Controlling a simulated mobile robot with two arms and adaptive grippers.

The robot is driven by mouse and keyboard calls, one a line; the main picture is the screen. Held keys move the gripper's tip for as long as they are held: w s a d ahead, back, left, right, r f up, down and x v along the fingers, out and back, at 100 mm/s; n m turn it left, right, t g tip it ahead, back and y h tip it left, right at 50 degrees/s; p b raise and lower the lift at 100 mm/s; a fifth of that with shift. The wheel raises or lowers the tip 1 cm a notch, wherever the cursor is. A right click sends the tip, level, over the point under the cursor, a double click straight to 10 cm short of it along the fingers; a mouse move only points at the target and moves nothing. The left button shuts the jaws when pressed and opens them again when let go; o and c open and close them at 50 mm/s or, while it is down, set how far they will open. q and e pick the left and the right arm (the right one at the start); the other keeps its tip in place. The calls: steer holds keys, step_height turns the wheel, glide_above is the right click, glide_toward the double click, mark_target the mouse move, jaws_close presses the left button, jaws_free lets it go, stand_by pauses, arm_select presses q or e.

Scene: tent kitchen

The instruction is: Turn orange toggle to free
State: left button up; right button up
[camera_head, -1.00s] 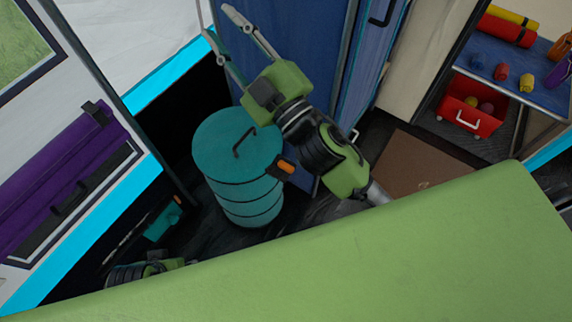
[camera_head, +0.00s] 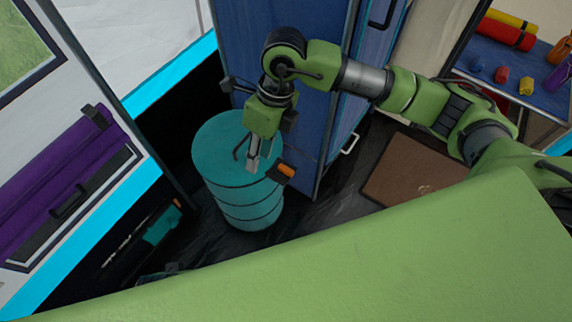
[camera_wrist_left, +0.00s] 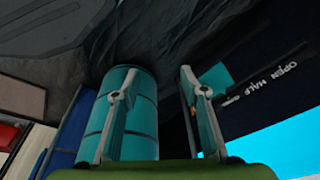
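An orange-tipped dark toggle (camera_head: 287,170) shows at the right side of the teal barrel (camera_head: 235,195). A second small orange piece (camera_head: 177,203) sits by a teal block (camera_head: 162,226) on the dark panel at lower left. My right gripper (camera_head: 253,162) points down over the barrel's top, left of the first toggle and apart from it in the picture. Its fingers look edge-on, so their opening is unclear. My left gripper (camera_wrist_left: 158,82) is open and empty in the left wrist view. An orange bit (camera_wrist_left: 192,110) shows by its right finger, near white lettering (camera_wrist_left: 265,72).
A blue cabinet (camera_head: 310,100) stands behind and right of the barrel. A brown mat (camera_head: 405,172) lies on the dark floor. A purple case (camera_head: 55,185) is at left. A blue shelf (camera_head: 545,90) with coloured items is at upper right. A green surface (camera_head: 330,265) fills the foreground.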

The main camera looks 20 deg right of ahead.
mark_target(286, 169)
steer(key=w+d+h, duration=0.3)
steer(key=d, duration=0.4)
steer(key=shift+m+t, duration=0.3)
steer(key=f, duration=0.4)
steer(key=f+b, duration=0.1)
steer(key=f, duration=0.3)
steer(key=f+b, duration=0.1)
steer(key=f, duration=0.3)
steer(key=shift+s+f, duration=0.25)
steer(key=shift+f, duration=0.55)
arm_select(q)
steer(key=w+v, duration=0.1)
steer(key=v, duration=0.5)
steer(key=shift+w+r, duration=0.2)
steer(key=shift+w, duration=0.3)
arm_select(e)
jaws_close()
